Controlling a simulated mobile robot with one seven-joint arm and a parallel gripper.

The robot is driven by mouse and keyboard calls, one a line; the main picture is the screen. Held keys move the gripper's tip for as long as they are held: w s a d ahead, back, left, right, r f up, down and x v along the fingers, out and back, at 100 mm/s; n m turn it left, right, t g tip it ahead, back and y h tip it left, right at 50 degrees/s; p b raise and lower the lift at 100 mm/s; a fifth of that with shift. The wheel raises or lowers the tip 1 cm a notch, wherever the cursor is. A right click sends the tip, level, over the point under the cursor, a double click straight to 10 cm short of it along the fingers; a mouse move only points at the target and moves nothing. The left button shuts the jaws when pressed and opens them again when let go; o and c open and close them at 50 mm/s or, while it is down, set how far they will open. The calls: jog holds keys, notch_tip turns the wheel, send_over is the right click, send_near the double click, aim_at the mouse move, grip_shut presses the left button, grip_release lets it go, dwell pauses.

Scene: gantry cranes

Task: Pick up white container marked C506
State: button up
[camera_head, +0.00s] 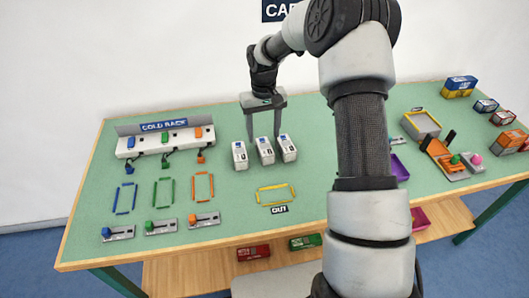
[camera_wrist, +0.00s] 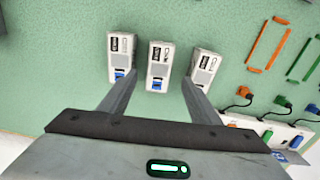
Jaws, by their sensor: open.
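Three white containers stand in a row on the green table in the head view: a left one (camera_head: 239,155), a middle one (camera_head: 265,151) and a right one (camera_head: 287,148). They also show in the wrist view as left (camera_wrist: 121,58), middle (camera_wrist: 160,66) and right (camera_wrist: 203,67). Each has a dark label and a blue patch. The markings are too small to read, so I cannot tell which is C506. My gripper (camera_head: 264,130) is open and empty, pointing down just behind the row. In the wrist view its fingers (camera_wrist: 158,84) spread on either side of the middle container's near end.
A cold rack (camera_head: 165,142) with colored plugs stands left, with colored outlines and sliders (camera_head: 161,227) before it. A yellow OUT outline (camera_head: 276,195) lies empty in front of the containers. A grey tray (camera_head: 421,124), an orange fixture (camera_head: 447,155) and colored boxes (camera_head: 460,86) stand right.

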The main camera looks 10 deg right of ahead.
aim_at(264, 146)
jog(key=shift+s+d+f+b, duration=0.1)
jog(key=shift+f+b, duration=0.15)
jog(key=shift+f, duration=1.45)
jog(key=shift+s+f+b, duration=0.1)
jog(key=shift+f+b, duration=0.1)
jog(key=shift+f, duration=1.5)
jog(key=c, duration=1.2)
